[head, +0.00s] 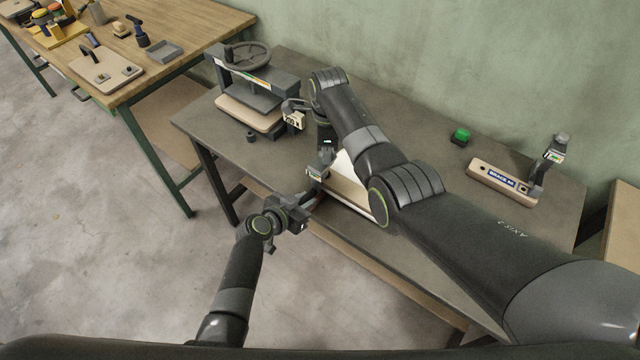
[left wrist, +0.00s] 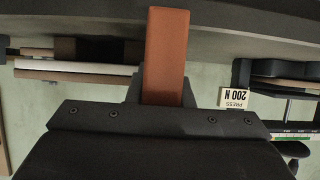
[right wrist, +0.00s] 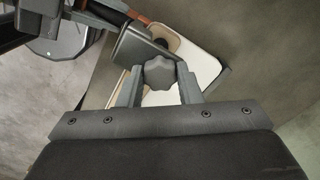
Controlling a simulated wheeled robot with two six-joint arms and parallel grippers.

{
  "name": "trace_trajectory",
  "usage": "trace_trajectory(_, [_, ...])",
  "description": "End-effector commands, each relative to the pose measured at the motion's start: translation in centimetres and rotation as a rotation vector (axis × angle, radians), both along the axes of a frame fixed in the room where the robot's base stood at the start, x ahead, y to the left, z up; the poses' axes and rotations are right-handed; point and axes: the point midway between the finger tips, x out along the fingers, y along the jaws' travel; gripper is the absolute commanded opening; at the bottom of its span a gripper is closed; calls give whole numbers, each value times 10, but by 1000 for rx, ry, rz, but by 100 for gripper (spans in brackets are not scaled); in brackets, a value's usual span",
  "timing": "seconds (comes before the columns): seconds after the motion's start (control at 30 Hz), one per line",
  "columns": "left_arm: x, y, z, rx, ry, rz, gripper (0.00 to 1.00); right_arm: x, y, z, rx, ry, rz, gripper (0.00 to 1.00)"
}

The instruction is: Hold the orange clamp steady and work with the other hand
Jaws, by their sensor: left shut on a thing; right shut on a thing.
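The orange clamp's long orange bar (left wrist: 167,50) runs up the middle of the left wrist view. My left gripper (left wrist: 163,95) is shut on this bar. In the head view my left gripper (head: 308,200) is at the table's front edge, beside the stacked boards (head: 346,190). My right gripper (right wrist: 157,90) is shut on the clamp's grey lobed knob (right wrist: 160,73). The white top and wooden layer of the boards (right wrist: 198,65) show behind the knob. In the head view my right arm hides much of the boards and clamp.
A press with a handwheel (head: 252,85) stands on the dark table (head: 283,62), left of the boards. It has a "PRESS 200 N" label (left wrist: 234,98). A green button (head: 461,135) and a wooden plate with a gauge (head: 500,182) are at right. A wooden bench (head: 190,35) stands at back left.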

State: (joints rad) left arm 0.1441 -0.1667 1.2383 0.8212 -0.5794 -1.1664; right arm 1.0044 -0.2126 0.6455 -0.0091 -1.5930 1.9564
Motion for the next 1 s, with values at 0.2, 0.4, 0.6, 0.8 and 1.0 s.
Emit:
trace_trajectory(0.2, [0,0,0,1,1,0,0,1,0,1,1,-2,-85,15])
trace_trajectory(0.4, [0,0,0,1,1,0,0,1,-1,1,1,-1,-161,15])
trace_trajectory(0.6, [0,0,-1,1,1,0,0,1,-1,1,0,-1,-163,15])
trace_trajectory(0.8, [0,0,-1,1,1,0,0,1,-1,0,2,-1,-286,15])
trace_trajectory(1.0, [-1,0,-1,1,2,0,0,0,-1,0,2,0,-321,15])
